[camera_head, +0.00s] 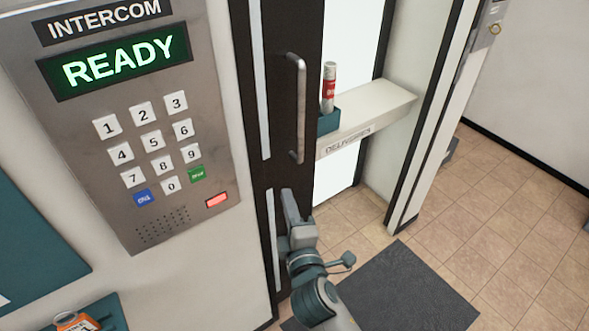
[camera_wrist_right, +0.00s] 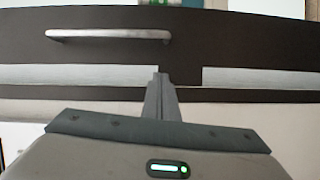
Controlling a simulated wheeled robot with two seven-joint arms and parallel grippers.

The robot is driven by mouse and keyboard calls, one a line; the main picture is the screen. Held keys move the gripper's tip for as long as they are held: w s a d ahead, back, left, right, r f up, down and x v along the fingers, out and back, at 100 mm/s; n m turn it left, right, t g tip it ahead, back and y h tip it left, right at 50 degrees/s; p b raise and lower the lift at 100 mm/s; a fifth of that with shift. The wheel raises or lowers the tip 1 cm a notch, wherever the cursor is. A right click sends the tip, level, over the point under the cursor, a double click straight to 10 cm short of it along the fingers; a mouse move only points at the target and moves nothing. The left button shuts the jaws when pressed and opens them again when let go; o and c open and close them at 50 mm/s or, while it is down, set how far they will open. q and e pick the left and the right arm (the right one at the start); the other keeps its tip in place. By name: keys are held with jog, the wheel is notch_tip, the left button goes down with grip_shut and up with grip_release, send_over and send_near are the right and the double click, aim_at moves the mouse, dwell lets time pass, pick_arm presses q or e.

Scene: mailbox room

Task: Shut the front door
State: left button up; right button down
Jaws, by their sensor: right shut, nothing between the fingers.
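The front door (camera_head: 277,70) is a dark brown panel with narrow pale vertical strips, right of the intercom in the head view. A silver bar handle (camera_head: 300,110) is on it near its right edge. Right of that edge is a bright gap, so the door stands open. My right gripper (camera_head: 289,205) is shut and empty, below the handle, its fingers in front of the door's lower part. In the right wrist view the closed fingertips (camera_wrist_right: 162,78) point at the dark door (camera_wrist_right: 215,40), with the handle (camera_wrist_right: 110,35) to their left. Contact cannot be told. My left gripper is out of view.
The intercom panel (camera_head: 135,190) reads READY on the left wall. A DELIVERIES shelf (camera_head: 375,105) right of the door holds a teal box (camera_head: 326,122) and a red-labelled tube (camera_head: 329,88). A dark mat (camera_head: 410,290) lies on the tiled floor, which is open at right.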

jog(key=shift+w, duration=0.1)
jog(key=w+d+f+p, duration=0.1)
jog(key=w+p, duration=0.3)
jog(key=w, duration=0.7)
jog(key=shift+w+d, duration=0.15)
jog(key=shift+w, duration=0.05)
jog(key=shift+d, duration=0.1)
dwell(0.4)
